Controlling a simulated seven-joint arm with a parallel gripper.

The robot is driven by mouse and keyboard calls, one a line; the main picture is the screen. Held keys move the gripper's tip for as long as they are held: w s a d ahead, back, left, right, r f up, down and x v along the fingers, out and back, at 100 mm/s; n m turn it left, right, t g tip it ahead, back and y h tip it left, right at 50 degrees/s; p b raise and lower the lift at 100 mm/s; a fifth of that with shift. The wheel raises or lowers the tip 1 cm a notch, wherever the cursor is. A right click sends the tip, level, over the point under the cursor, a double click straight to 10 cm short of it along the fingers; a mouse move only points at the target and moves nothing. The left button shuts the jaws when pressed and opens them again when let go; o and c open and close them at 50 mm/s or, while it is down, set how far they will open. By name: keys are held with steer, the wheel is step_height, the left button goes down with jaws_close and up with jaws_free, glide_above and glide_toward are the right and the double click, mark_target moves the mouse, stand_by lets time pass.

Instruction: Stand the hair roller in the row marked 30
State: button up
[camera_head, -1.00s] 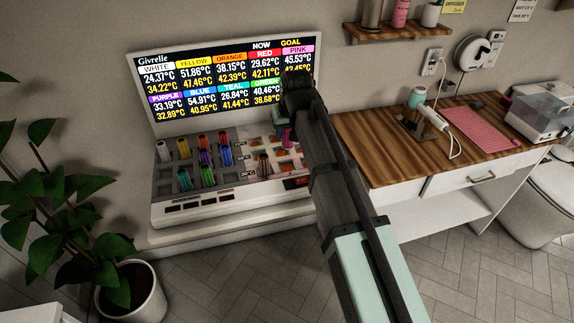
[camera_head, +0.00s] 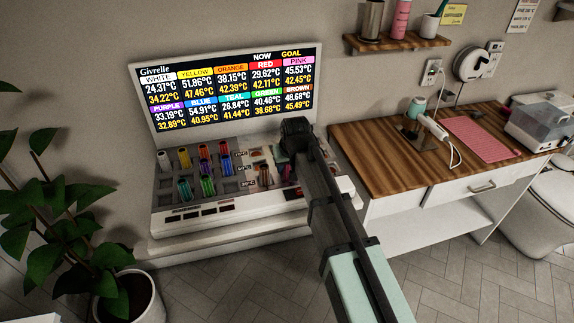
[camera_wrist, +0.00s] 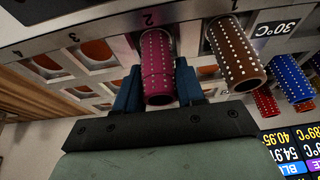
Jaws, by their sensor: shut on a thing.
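My gripper (camera_wrist: 158,88) is shut on a pink studded hair roller (camera_wrist: 156,62), with a blue finger on each side. The roller is upright at the column marked 2 of the front row, beside a brown roller (camera_wrist: 236,55). The 30°C label (camera_wrist: 277,28) is just past the brown roller, at the end of that row. I cannot tell how far the pink roller's lower end sits in its slot. In the head view my wrist hides most of it; a bit of pink (camera_head: 287,171) shows below.
The white heater station (camera_head: 215,208) holds several coloured rollers on its left side. The brown roller stands close beside one finger. Empty orange-floored slots (camera_wrist: 97,50) lie on the other side, by marks 3 and 4. A screen (camera_head: 228,98) stands behind; a wooden counter (camera_head: 365,145) is right.

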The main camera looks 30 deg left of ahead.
steer(key=shift+f, duration=0.15)
steer(key=o, duration=1)
steer(key=shift+o, duration=0.2)
steer(key=v, duration=1.2)
steer(key=shift+r, duration=0.2)
